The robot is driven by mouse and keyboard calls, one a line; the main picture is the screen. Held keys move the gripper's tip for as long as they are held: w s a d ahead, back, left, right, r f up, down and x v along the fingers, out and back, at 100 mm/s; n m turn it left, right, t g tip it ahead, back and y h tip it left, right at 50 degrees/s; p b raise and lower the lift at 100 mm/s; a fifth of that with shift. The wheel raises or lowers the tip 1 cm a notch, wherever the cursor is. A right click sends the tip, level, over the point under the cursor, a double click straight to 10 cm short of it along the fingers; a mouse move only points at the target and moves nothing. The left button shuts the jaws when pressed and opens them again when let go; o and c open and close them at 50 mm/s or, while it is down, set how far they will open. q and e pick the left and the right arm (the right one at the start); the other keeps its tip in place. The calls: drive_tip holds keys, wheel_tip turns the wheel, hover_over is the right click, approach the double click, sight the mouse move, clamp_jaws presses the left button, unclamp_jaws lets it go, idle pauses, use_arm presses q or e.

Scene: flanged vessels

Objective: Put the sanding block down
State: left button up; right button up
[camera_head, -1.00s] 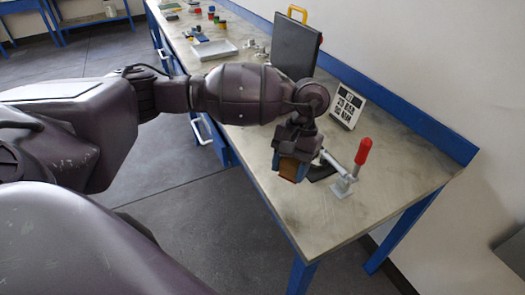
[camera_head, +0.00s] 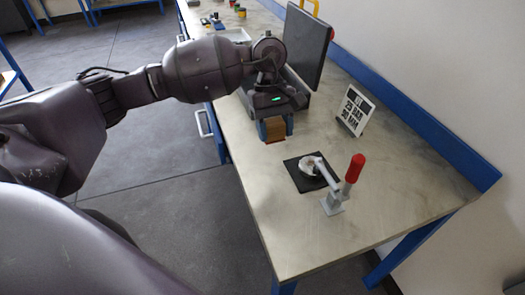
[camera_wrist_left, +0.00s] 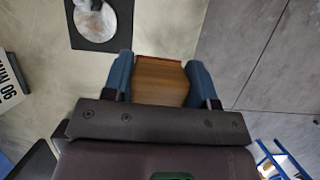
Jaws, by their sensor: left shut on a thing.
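The sanding block (camera_head: 275,129) is a brown wooden block with a reddish underside. My left gripper (camera_head: 274,130) is shut on it, over the workbench (camera_head: 330,226) near its left edge. In the left wrist view the block (camera_wrist_left: 160,82) sits between the two blue fingers of the gripper (camera_wrist_left: 160,80). I cannot tell whether the block touches the bench top. My right gripper does not show in any view.
A red-handled toggle clamp (camera_head: 342,186) reaches over a pale round part on a black pad (camera_head: 300,184). A white sign (camera_head: 354,112) and a dark upright panel (camera_head: 306,45) stand behind. Bare bench lies in front of the clamp.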

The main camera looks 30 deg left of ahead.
use_arm(q)
drive_tip(key=w+a+r+n+t+b, duration=0.2)
drive_tip(key=w+a+r+n+t, duration=0.45)
drive_tip(key=n, duration=1.15)
hover_over(269, 149)
drive_tip(key=s, duration=0.1)
wheel_tip(269, 149, down, 13)
drive_tip(key=shift+a+f+g+b, duration=0.35)
drive_tip(key=shift+a+f+b, duration=0.05)
drive_tip(key=shift+f, duration=0.05)
wheel_tip(269, 149, down, 5)
drive_tip(key=shift+f+b, duration=0.2)
drive_tip(key=shift+b, duration=0.15)
drive_tip(key=shift+r, duration=0.1)
